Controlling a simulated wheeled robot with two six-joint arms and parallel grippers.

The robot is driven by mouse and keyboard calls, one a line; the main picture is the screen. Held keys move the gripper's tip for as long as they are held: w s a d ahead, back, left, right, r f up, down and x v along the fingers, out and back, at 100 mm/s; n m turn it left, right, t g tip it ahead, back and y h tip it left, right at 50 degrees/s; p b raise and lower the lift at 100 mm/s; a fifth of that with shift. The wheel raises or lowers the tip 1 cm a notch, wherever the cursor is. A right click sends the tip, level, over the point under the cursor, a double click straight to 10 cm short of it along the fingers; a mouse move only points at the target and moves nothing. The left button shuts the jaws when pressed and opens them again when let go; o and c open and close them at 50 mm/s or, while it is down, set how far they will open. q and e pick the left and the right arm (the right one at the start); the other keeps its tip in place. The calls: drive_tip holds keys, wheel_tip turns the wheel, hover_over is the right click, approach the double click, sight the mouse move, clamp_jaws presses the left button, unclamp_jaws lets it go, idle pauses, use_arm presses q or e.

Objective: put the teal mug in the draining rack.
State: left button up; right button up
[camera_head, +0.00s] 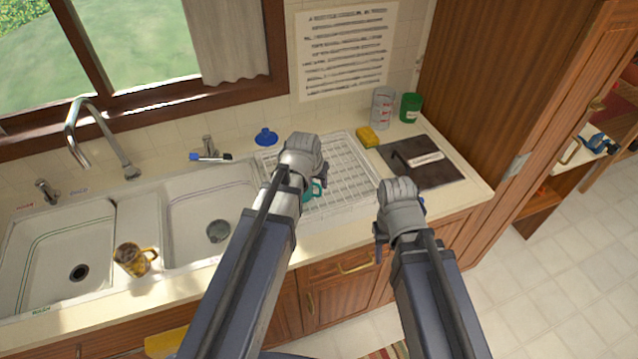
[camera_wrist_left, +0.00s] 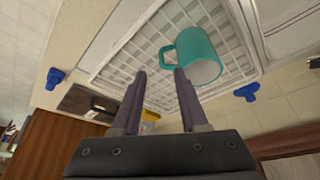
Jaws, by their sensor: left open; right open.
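The teal mug (camera_head: 315,191) shows at the draining rack, partly hidden behind my left gripper in the head view. In the left wrist view the teal mug (camera_wrist_left: 192,52) appears against the white wire grid of the draining rack (camera_wrist_left: 135,58), its handle toward the fingers and its mouth toward the lower right. The rack (camera_head: 345,160) stands on the counter right of the sink. My left gripper (camera_head: 320,176) is open; in the wrist view its fingertips (camera_wrist_left: 160,73) are close to the mug's handle, not closed on it. My right gripper (camera_head: 380,238) is open over the counter's front edge.
A double sink (camera_head: 205,215) with a tap and an amber mug (camera_head: 133,260) lies left. A yellow sponge (camera_head: 367,137), a clear glass (camera_head: 383,108), a green cup (camera_head: 411,107) and a dark board (camera_head: 428,165) are right of the rack. A blue object (camera_head: 265,136) sits behind the rack.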

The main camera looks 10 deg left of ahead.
use_arm(q)
drive_tip(key=s+d+m+g+y, duration=0.1)
drive_tip(key=s+d+g, duration=0.1)
drive_tip(key=s+d, duration=0.3)
drive_tip(key=s+d+f+m+g, duration=0.1)
drive_tip(key=s+d, duration=0.4)
drive_tip(key=s, duration=0.7)
drive_tip(key=shift+s+d+f+m+g+y, duration=0.25)
drive_tip(key=shift+m+g+y, duration=0.2)
drive_tip(key=shift+g, duration=0.55)
drive_tip(key=shift+f, duration=0.1)
wheel_tip(320, 180, down, 4)
drive_tip(key=b, duration=0.4)
drive_tip(key=shift+f+b, duration=0.25)
drive_tip(key=shift+b, duration=0.05)
drive_tip(key=shift+a, duration=0.15)
